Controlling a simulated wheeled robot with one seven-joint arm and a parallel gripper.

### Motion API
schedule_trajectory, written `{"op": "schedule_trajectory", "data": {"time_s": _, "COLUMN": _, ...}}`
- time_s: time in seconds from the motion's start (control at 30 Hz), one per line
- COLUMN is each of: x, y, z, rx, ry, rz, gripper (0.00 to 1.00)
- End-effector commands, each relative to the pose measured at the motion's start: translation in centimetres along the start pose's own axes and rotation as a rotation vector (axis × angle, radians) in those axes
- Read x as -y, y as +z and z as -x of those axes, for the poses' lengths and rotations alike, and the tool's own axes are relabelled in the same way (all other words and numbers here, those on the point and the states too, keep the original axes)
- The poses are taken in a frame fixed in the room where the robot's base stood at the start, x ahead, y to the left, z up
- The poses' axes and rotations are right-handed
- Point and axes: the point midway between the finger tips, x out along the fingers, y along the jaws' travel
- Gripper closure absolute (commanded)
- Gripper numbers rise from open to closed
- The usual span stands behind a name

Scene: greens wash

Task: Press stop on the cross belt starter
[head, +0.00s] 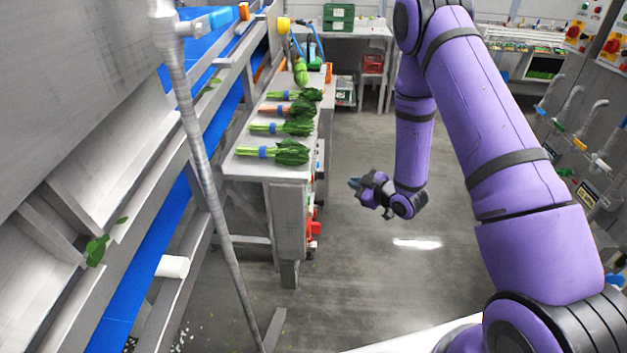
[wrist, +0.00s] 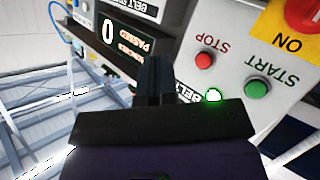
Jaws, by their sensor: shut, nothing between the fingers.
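In the wrist view a grey starter panel (wrist: 232,55) shows upside down. It has a red button marked STOP (wrist: 204,61), a green button marked START (wrist: 257,88) and a lit green lamp (wrist: 213,96). A label (wrist: 190,92) reading "BELT" is partly hidden by my gripper, so I cannot read which belt it names. My gripper (wrist: 155,62) is shut and empty, its fingertips to the left of the STOP button in the picture and apart from it as far as I can tell. In the head view my gripper (head: 355,184) hangs over the aisle, right of the bench.
A red and yellow switch (wrist: 305,14) marked ON sits beside START. A black counter display (wrist: 115,40) reads 0. In the head view the bench (head: 245,168) carries several bunches of greens (head: 290,128). Wall switches (head: 577,36) are at right. The aisle floor (head: 390,275) is clear.

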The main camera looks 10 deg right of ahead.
Motion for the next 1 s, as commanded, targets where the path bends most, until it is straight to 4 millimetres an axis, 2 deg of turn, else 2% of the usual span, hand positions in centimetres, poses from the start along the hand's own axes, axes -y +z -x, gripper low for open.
{"op": "schedule_trajectory", "data": {"time_s": 0.6, "x": 3.5, "y": -3.6, "z": -4.9, "rx": -0.002, "ry": -0.001, "rz": 0.000, "gripper": 1.00}}
{"op": "schedule_trajectory", "data": {"time_s": 1.0, "x": 4.2, "y": -4.2, "z": -5.8, "rx": 0.000, "ry": 0.001, "rz": 0.000, "gripper": 1.00}}
